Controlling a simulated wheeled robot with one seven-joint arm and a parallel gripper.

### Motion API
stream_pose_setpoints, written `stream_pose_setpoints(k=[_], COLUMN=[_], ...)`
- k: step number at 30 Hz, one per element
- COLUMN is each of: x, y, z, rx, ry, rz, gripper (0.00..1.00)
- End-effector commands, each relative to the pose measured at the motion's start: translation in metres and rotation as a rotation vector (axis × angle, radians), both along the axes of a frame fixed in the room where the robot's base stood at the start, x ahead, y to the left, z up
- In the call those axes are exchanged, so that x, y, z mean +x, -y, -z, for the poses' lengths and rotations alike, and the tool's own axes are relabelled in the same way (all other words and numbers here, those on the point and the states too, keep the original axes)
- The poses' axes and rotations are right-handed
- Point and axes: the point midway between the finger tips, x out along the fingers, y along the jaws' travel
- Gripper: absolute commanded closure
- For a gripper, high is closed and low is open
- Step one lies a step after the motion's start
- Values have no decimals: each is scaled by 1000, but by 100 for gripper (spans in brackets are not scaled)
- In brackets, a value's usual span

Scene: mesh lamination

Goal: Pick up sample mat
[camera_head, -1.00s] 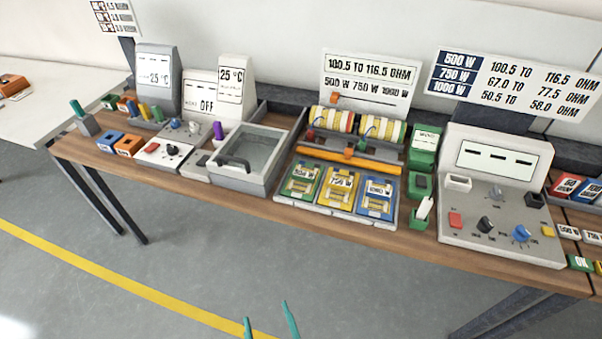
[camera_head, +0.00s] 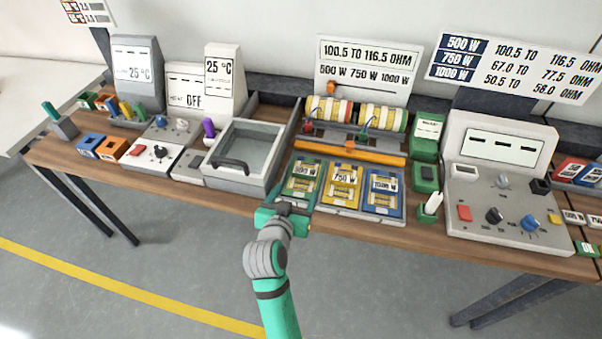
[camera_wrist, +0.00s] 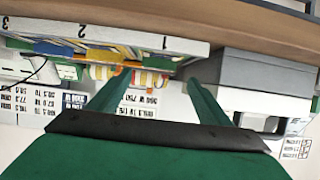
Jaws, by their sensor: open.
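Three flat labelled mats lie side by side in a pale tray (camera_head: 352,211): a green 500 W mat (camera_head: 301,182), a yellow 750 W mat (camera_head: 343,184) and a blue 1000 W mat (camera_head: 382,190). Which one is the sample mat I cannot tell. My gripper (camera_head: 284,203) is at the tray's front left, by the near edge of the green mat. In the wrist view the fingers (camera_wrist: 159,78) are apart with nothing between them. That view is upside down and shows the tray's numbered front edge (camera_wrist: 120,35); the mats show only edge-on.
A grey open basin (camera_head: 243,156) with a dark handle stands just left of the tray. An orange bar (camera_head: 347,151) and striped rolls (camera_head: 331,110) are behind the mats. A meter box (camera_head: 500,185) and small green holders (camera_head: 425,178) stand to the right. The floor in front is clear.

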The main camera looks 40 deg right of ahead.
Motion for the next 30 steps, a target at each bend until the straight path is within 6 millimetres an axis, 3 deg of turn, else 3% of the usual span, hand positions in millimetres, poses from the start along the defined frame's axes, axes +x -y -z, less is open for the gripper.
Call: stream_pose_setpoints(k=[9, 30], x=[24, 66], y=[33, 76], z=[15, 35], rx=[2, 1], ry=[0, 0], rz=[10, 3], gripper=[28, 28])
